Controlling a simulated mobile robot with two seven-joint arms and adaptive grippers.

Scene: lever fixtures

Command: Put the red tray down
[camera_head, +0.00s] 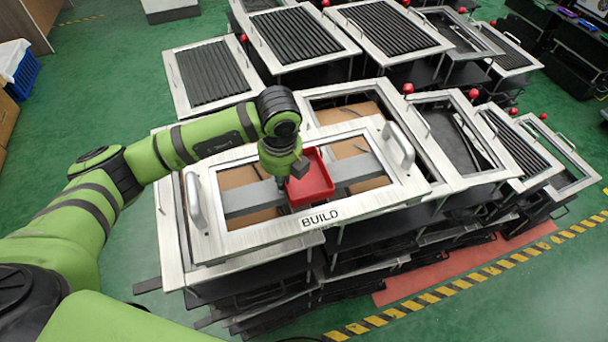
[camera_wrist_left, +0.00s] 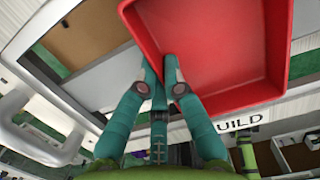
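The red tray (camera_head: 314,182) is a shallow open box, over the middle of the framed fixture marked BUILD (camera_head: 222,245). It looks roughly level and empty. I cannot tell whether it touches the grey crossbar (camera_head: 357,169) below it. My left gripper (camera_head: 288,174) is at the tray's left edge. In the left wrist view, the left gripper's fingers (camera_wrist_left: 163,78) are close together with the wall of the red tray (camera_wrist_left: 222,45) between them, one finger inside and one outside. My right gripper is not in view.
The BUILD frame has upright metal handles at its left (camera_head: 195,202) and right (camera_head: 399,146). More framed fixtures with black slats (camera_head: 294,35) and red knobs stand behind and to the right. Green floor (camera_head: 95,75) is open at the left, with a blue crate (camera_head: 22,75).

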